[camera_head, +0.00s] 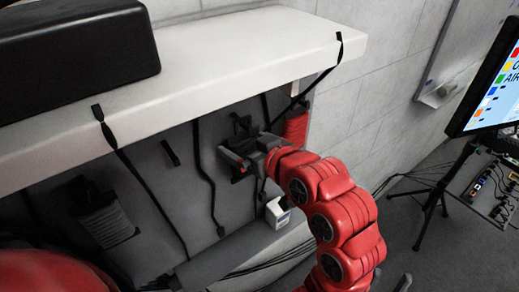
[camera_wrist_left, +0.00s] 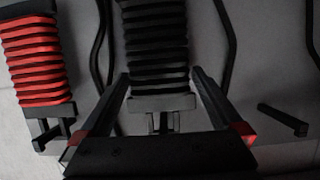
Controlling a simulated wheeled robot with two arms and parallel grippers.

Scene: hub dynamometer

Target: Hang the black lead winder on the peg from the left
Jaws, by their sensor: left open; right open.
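A black ribbed winder (camera_wrist_left: 156,45) with a pale end and a dark bracket hangs at the panel in the left wrist view. My left gripper (camera_wrist_left: 160,82) is open, its fingers either side of the winder's bracket end; I cannot tell whether they touch it. In the head view the left gripper (camera_head: 232,158) is at the panel under the shelf and hides most of this winder. An empty dark peg (camera_head: 170,152) is left of it, also in the left wrist view (camera_wrist_left: 283,120). Only a tip of my right gripper (camera_head: 403,283) shows, at the bottom edge.
A red winder (camera_head: 297,128) hangs right of my left gripper. Another dark winder (camera_head: 104,215) hangs at the left. The white shelf (camera_head: 230,60) overhangs the panel, with black straps and cables hanging down.

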